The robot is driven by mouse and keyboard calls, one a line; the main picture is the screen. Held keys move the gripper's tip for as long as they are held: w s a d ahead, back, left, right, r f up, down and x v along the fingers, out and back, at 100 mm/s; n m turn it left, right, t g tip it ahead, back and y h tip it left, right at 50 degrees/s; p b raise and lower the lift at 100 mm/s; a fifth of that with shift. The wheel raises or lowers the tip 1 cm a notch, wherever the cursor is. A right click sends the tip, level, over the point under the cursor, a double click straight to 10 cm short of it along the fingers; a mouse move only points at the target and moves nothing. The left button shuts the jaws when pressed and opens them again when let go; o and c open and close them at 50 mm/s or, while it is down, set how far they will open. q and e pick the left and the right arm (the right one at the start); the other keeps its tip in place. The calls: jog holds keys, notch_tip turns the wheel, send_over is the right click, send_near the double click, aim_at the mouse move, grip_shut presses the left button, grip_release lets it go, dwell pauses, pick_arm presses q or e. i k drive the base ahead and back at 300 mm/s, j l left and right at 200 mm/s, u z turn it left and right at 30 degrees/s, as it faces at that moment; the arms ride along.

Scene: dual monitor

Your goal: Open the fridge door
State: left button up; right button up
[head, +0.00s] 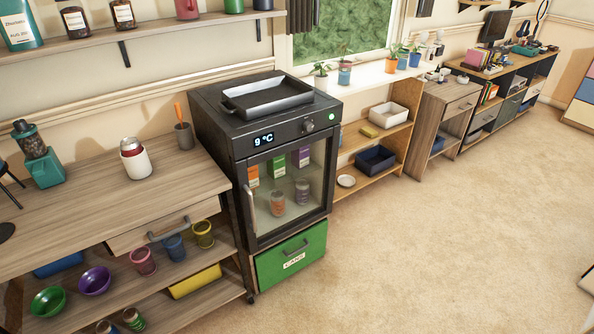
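The small black fridge (214,125) stands in the middle of the head view, right of the wooden counter. Its display reads 9 °C, with a knob beside it. Its glass door (312,209) is shut. A vertical handle (249,201) runs along the door's left edge. Cartons and jars show through the glass. Neither of my grippers can be made out in the head view.
A black tray (267,97) sits on the fridge top. A green drawer (290,260) is below the fridge. The wooden counter (85,200) adjoins on the left, low shelves (401,133) on the right. The carpet (430,250) in front is clear.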

aim_at(332, 134)
jog(key=i+l+z, duration=0.15)
jog(key=i+z, duration=0.2)
jog(key=z, duration=0.15)
jog(key=i+z, duration=0.7)
jog(key=z, duration=0.25)
jog(key=i+j+z, duration=0.2)
jog(key=z, duration=0.25)
jog(key=i+l+u, duration=0.15)
jog(key=i+u, duration=0.15)
jog(key=i+l+u, duration=0.3)
jog(key=i, duration=0.15)
jog(key=j, duration=0.05)
